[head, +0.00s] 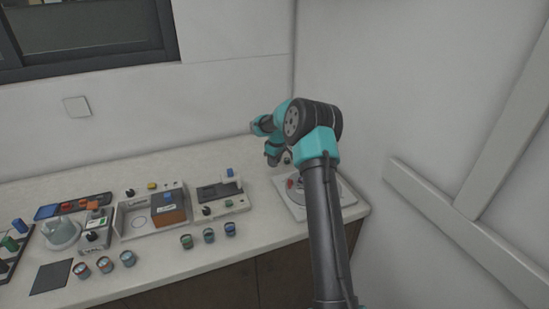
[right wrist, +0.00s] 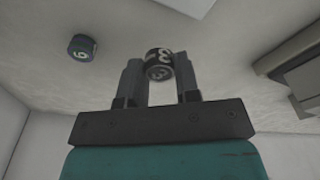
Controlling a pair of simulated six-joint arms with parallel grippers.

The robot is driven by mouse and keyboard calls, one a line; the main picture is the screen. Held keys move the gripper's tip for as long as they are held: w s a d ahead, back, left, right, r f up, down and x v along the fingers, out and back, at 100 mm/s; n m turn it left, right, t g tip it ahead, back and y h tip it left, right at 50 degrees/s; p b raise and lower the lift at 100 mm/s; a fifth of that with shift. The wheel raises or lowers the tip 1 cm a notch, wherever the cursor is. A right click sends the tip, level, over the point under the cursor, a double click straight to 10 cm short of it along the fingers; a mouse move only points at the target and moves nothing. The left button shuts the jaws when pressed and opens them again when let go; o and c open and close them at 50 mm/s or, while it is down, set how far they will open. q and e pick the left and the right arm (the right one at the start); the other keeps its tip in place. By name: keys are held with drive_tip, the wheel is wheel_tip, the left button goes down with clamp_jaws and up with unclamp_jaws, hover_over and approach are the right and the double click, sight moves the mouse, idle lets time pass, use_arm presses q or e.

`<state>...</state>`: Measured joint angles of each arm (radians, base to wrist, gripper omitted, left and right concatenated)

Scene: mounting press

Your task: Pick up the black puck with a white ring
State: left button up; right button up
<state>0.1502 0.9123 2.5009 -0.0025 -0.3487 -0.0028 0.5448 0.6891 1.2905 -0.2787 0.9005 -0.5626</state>
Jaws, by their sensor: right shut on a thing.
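My right gripper (right wrist: 158,70) is shut on a small black puck (right wrist: 158,54) in the right wrist view. The puck sits between the two grey fingertips and shows white number-like markings on its side; I cannot make out a full ring. In the head view my right arm reaches to the back right of the counter, with the right gripper (head: 272,158) low beside the white plate; the puck is too small to tell there. My left gripper is not in view.
A second dark puck (right wrist: 82,47) with a white mark lies apart, left of the gripper. The white plate (head: 294,206) carries a round grey device, partly behind my arm. Small cups (head: 208,235) and boxy devices (head: 152,215) fill the counter (head: 165,261); a wall stands close right.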

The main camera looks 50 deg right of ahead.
drive_tip(key=s+a, duration=0.4)
drive_tip(key=a, duration=0.1)
drive_tip(key=s+a+r, duration=0.1)
drive_tip(key=s+a, duration=0.2)
idle(0.4)
